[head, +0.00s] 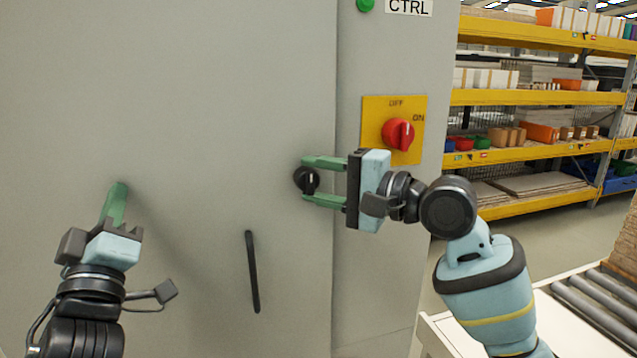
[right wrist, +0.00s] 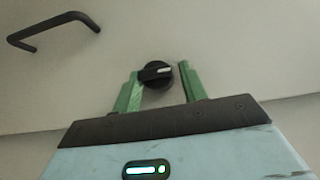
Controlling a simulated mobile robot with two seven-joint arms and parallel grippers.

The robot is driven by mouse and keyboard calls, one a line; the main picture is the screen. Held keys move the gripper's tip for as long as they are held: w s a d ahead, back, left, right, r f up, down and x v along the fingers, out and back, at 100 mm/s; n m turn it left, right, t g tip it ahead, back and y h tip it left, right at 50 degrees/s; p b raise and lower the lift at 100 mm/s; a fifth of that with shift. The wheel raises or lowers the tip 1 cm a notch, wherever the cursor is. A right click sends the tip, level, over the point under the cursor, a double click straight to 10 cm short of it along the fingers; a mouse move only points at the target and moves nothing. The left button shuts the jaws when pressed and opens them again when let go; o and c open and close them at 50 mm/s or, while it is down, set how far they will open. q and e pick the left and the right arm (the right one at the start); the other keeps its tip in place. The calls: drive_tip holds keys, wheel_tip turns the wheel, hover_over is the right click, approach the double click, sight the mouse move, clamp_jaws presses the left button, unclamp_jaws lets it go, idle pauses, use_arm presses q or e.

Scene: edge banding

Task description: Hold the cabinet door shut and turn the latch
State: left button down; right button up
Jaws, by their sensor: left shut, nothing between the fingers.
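The grey cabinet door (head: 200,100) looks shut, its edge lying along the seam left of the control panel. The latch (head: 306,179) is a round black knob with a raised grip and a white mark, near the door's right edge. My right gripper (head: 309,178) is open, with its green fingers above and below the latch. In the right wrist view the latch (right wrist: 156,74) sits between the fingertips, with small gaps showing. My left gripper (head: 118,187) is shut and empty, its fingertips at the left part of the door; whether they touch it I cannot tell.
A black bar handle (head: 252,272) stands out from the door below the latch. A red rotary switch (head: 397,134) on a yellow plate sits on the panel just above my right gripper. Shelving (head: 540,97) and a roller conveyor (head: 590,305) stand at the right.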

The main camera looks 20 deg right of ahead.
use_arm(q)
drive_tip(key=shift+w+f, duration=0.15)
use_arm(e)
drive_tip(key=o, duration=0.3)
drive_tip(key=shift+f, duration=0.1)
drive_tip(key=v, duration=1.2)
drive_tip(key=shift+s+r, duration=0.2)
use_arm(q)
drive_tip(key=shift+s, duration=0.65)
drive_tip(key=s+p, duration=0.1)
drive_tip(key=s, duration=0.5)
drive_tip(key=shift+s+p, duration=0.3)
drive_tip(key=shift+s, duration=0.05)
use_arm(e)
drive_tip(key=shift+s+r, duration=0.25)
drive_tip(key=shift+r, duration=0.75)
drive_tip(key=shift+s+r, duration=0.2)
drive_tip(key=shift+r, duration=0.8)
